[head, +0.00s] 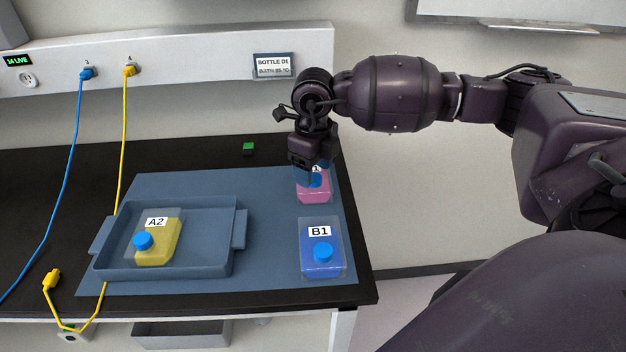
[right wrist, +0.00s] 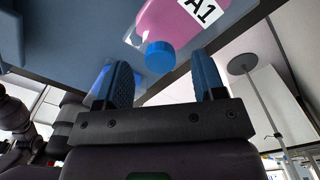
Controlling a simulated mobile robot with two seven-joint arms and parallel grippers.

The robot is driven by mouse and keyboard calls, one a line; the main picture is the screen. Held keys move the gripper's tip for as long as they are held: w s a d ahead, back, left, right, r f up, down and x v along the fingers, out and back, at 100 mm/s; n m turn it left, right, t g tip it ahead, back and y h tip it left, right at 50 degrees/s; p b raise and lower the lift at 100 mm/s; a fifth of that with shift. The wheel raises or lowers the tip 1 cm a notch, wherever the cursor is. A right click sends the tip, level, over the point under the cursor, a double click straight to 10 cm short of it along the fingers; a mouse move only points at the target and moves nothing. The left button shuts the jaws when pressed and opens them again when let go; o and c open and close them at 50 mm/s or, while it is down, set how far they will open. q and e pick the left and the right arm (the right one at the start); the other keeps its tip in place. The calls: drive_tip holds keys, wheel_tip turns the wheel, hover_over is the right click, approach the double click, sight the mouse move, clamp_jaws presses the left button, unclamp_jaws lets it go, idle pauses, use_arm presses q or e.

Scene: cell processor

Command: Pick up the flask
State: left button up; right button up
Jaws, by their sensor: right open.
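A flask with pink contents (head: 314,193) and a blue cap lies on the blue-grey mat near its back right. In the right wrist view this pink flask (right wrist: 180,22) carries the label A1, and its blue cap (right wrist: 160,57) appears between my finger pads. My right gripper (head: 312,174) is open over the flask and hides part of it and its label. The right wrist view shows the open right gripper (right wrist: 164,70) with nothing clamped. A blue flask B1 (head: 321,250) lies nearer the front. A yellow flask A2 (head: 160,245) lies in the tray. My left gripper is not seen.
The blue-grey tray (head: 205,272) sits on the mat (head: 270,215) at the left. A small green block (head: 248,148) is behind the mat. Blue and yellow cables hang at the left. The wall panel (head: 200,50) stands behind the black bench; the bench's right edge is close to the flasks.

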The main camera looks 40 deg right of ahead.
wheel_tip(320, 180, down, 2)
drive_tip(key=shift+f, duration=0.15)
drive_tip(key=c, duration=1)
wheel_tip(320, 180, up, 20)
drive_tip(key=shift+r+p, duration=0.1)
drive_tip(key=shift+p, duration=0.3)
